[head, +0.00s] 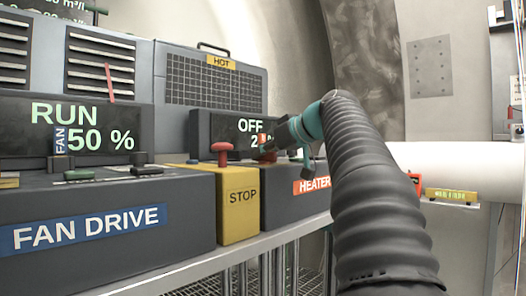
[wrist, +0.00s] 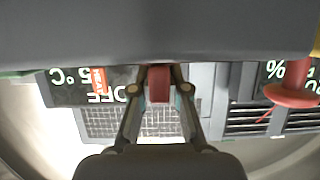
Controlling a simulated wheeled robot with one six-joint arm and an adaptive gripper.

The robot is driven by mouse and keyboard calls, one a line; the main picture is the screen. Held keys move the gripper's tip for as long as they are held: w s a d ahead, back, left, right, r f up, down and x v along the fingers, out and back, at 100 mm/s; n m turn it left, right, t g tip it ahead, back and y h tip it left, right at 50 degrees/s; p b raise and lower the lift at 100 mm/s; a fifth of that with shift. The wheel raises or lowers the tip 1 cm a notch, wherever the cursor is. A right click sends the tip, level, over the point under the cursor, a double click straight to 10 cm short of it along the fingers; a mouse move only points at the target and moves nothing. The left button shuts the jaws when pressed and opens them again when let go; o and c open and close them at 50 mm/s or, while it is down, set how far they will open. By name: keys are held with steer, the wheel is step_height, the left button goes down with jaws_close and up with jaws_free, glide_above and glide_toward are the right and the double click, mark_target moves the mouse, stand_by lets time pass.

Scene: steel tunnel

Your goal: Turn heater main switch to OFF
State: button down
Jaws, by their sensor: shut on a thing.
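The heater unit is a dark box with an orange HEATER label (head: 312,186). Its display (head: 250,125) reads OFF on the top line, and the arm hides part of the line below. The display also shows upside down in the wrist view (wrist: 65,88), with OFF and a °C reading. My gripper (head: 270,151) is at the top of the heater box, in front of the display. In the wrist view my gripper's two fingers (wrist: 159,88) are shut on a red switch handle (wrist: 159,80). The switch's base and position marks are hidden.
Left of the heater stands a yellow STOP box (head: 239,205) with a red mushroom button (head: 221,150). Further left is the FAN DRIVE box (head: 100,222), its display reading RUN 50 %. A grille unit marked HOT (head: 213,80) stands behind. A white pipe (head: 450,165) runs at the right.

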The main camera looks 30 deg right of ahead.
stand_by(0.3)
steer(key=c, duration=1.2)
jaws_free()
steer(key=shift+o, duration=0.2)
steer(key=shift+s, duration=0.1)
steer(key=v, duration=1.1)
steer(key=shift+s+d+r, duration=0.2)
steer(key=shift+s+d, duration=0.05)
steer(key=shift+s, duration=0.05)
